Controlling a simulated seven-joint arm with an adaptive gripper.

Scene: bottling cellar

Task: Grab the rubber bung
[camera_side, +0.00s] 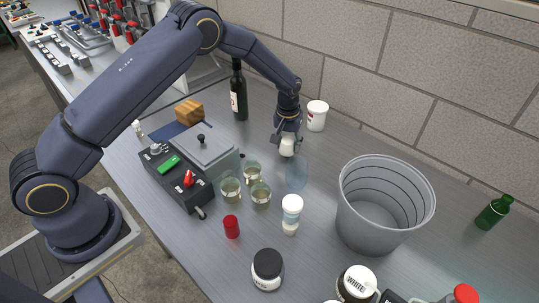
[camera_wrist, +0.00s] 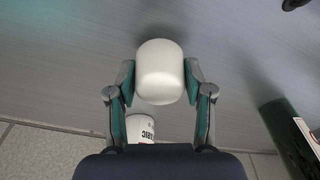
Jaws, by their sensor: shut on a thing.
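The rubber bung (camera_wrist: 160,72) is a white, smooth, blunt plug with rounded edges. My gripper (camera_wrist: 160,84) is shut on it, with one finger pressed against each side. In the side view the white bung (camera_side: 287,146) shows below my gripper (camera_side: 287,138), over the back part of the bench. I cannot tell for sure whether its underside touches the bench.
A white tub (camera_side: 317,115) and a dark wine bottle (camera_side: 239,92) stand near the gripper. Clear bench lies right of the gripper.

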